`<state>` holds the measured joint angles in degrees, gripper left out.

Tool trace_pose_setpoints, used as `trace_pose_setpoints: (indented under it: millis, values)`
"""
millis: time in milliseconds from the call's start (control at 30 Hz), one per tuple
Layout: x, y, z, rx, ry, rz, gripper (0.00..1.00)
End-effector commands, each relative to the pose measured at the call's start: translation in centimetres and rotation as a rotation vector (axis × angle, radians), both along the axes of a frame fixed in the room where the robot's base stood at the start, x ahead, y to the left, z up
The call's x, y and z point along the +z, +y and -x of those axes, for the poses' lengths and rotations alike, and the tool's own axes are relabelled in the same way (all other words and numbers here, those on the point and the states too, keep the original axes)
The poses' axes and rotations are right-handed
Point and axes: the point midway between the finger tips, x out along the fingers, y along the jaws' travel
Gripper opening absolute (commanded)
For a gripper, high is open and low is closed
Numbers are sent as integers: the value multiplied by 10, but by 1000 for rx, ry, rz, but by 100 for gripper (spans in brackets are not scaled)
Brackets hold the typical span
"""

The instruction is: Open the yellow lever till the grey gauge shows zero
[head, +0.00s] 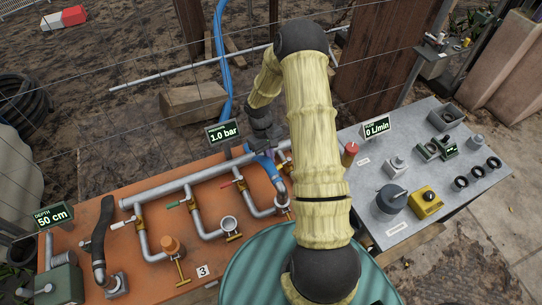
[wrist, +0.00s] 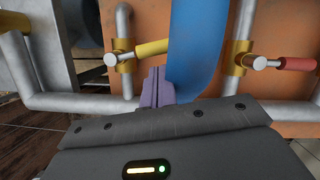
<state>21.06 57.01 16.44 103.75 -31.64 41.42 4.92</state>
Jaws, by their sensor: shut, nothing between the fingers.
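The yellow lever (wrist: 153,47) shows in the wrist view, reaching right from a brass valve (wrist: 125,56) towards the blue hose and tilted slightly up. It is hidden or too small to pick out in the head view. My gripper (wrist: 156,72) is shut and empty, its purple fingertips just below the lever in the picture. I cannot tell whether they touch it. The displays read 1.0 bar on the pressure gauge (head: 223,132), 50 cm on the depth gauge (head: 53,216) and 0 L/min on the flow gauge (head: 377,127). I cannot tell which is the grey gauge.
A red lever (wrist: 295,63) is at the right in the wrist view, beyond the blue hose (wrist: 194,55). White (head: 122,223) and green (head: 179,204) levers stand on the orange table (head: 150,176). A grey table (head: 430,205) at the right holds small parts.

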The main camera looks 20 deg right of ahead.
Motion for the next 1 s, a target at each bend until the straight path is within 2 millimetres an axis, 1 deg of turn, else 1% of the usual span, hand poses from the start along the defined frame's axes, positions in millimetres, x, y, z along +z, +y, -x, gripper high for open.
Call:
trace_pose_setpoints:
  millis: [33,133,533,1000]
  values:
    - [0,-1,4,0,1,-1,0]
    - [-1,-2,8,0,0,0,0]
    - [-2,-1,8,6,0,0,0]
    - [-2,-1,12,74,0,0,0]
